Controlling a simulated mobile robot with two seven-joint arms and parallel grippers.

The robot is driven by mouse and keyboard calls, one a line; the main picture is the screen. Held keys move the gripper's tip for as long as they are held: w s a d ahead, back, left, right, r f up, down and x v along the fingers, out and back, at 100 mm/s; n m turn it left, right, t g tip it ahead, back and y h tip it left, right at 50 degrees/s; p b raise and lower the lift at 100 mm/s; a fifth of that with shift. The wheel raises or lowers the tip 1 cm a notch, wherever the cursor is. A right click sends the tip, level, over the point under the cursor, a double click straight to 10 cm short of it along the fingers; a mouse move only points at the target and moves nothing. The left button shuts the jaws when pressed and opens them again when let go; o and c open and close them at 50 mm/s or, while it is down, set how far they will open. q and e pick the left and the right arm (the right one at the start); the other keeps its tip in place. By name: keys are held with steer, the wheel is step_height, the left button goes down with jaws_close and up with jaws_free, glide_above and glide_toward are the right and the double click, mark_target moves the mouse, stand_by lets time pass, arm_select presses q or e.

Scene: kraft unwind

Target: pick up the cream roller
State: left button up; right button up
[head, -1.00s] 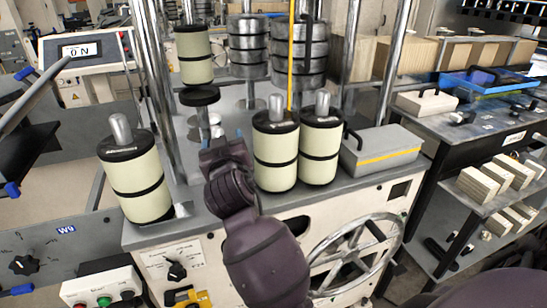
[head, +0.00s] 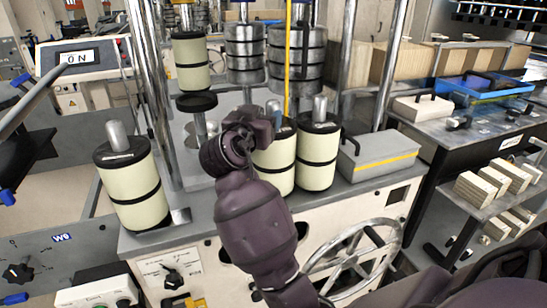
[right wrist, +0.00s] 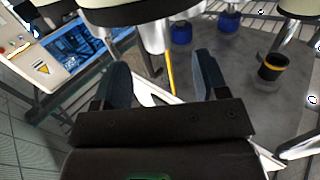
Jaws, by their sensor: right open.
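Several cream rollers with black bands and black end caps are in the head view. One stands at the left (head: 134,190), two stand side by side in the middle (head: 275,165) (head: 318,160), and one is raised on a spindle (head: 190,62) above a black disc. My right gripper (head: 258,114) is in front of the upper part of the nearer middle roller and partly covers it. In the right wrist view my right gripper (right wrist: 160,72) has its dark fingers apart with nothing between them. A cream roller's lower edge (right wrist: 140,12) shows above them; which roller is unclear. My left gripper is out of view.
Stacked metal discs (head: 296,58) hang behind the middle rollers. A grey box with a yellow stripe (head: 377,158) stands to their right. Upright posts (head: 150,90) and a yellow rod limit room. A handwheel (head: 352,258) is on the cabinet front.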

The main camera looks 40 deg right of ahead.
mark_target(271, 109)
steer(key=shift+p+x, duration=0.5)
steer(key=shift+x, duration=2.15)
steer(key=shift+s+d+f, duration=0.1)
steer(key=shift+s, duration=0.05)
jaws_close()
